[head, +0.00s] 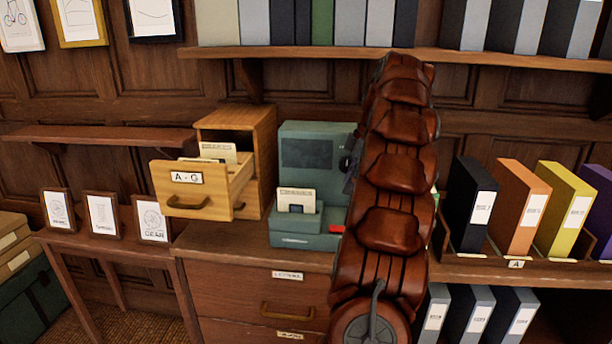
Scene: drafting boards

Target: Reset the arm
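My arm rises through the right middle of the head view as a chain of reddish-brown padded segments, from the lower edge up past the front of the upper shelf. My gripper cannot be made out; the arm's far end is turned away or hidden behind its own segments. A small dark part shows at the arm's left edge in front of the teal machine (307,148), and I cannot tell what it belongs to. The arm hides part of that machine and of the cabinet top.
A wooden card box (237,121) has its "A - G" drawer (189,193) pulled out, with cards inside. The upper shelf (290,52) holds binders. More binders (475,206) stand right of the arm. Framed cards (103,215) stand on a side table left.

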